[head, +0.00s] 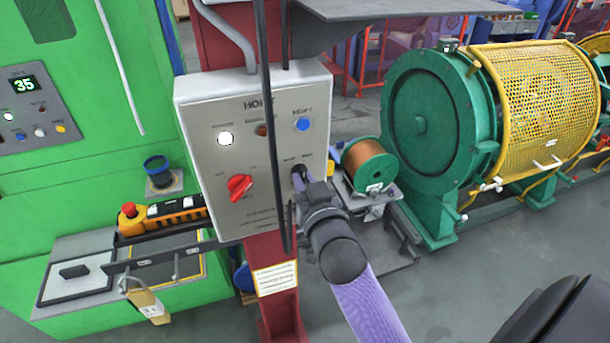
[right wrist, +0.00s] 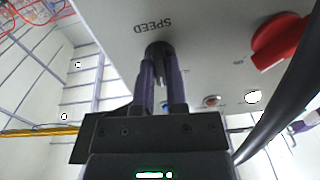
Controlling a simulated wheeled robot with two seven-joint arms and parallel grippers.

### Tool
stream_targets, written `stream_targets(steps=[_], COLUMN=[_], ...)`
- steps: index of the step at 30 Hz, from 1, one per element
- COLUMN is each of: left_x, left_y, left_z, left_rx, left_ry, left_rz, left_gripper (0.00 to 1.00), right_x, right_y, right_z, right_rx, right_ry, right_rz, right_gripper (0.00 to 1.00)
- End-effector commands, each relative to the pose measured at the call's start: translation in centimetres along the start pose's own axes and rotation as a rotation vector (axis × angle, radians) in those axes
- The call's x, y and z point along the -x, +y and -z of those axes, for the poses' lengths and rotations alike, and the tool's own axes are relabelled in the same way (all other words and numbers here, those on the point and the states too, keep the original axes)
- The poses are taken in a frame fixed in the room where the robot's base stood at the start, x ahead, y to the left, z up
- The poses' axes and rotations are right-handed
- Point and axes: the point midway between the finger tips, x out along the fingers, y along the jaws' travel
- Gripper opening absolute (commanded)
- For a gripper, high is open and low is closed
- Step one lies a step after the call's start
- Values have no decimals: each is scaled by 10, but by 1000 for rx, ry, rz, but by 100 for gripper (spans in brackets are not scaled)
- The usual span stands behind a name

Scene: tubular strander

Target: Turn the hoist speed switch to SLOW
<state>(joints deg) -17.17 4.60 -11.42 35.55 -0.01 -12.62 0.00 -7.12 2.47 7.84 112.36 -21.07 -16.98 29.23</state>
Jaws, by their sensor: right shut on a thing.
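The hoist control box (head: 200,110) is a grey panel on a red post. The speed switch (right wrist: 158,48) is a small black knob beside the word SPEED, which appears upside down in the right wrist view. My right gripper (right wrist: 162,80) is shut on the knob, one finger on each side. In the head view my right gripper (head: 300,174) reaches the panel's lower right and hides most of the knob. Which position the knob points to cannot be told. My left gripper is not in view.
A red rotary knob (head: 239,187) sits left of my gripper on the panel. A white lamp (head: 225,139) and a blue button (head: 303,124) are above. A black cable (head: 266,100) hangs in front of the panel. A copper spool (head: 368,165) stands close on the right.

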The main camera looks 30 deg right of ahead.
Motion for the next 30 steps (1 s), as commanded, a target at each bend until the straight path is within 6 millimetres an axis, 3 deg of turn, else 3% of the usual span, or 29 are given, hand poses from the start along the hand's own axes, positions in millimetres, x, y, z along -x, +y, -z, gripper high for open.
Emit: stream_targets(steps=[15, 30], left_x=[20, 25], left_y=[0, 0], left_z=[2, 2], left_rx=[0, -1], left_ry=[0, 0], left_rz=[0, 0], left_gripper=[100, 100], right_x=[0, 0], right_y=[0, 0], right_z=[2, 1], right_rx=[437, 625], right_ry=[1, 2], right_rz=[0, 0], right_gripper=[0, 0])
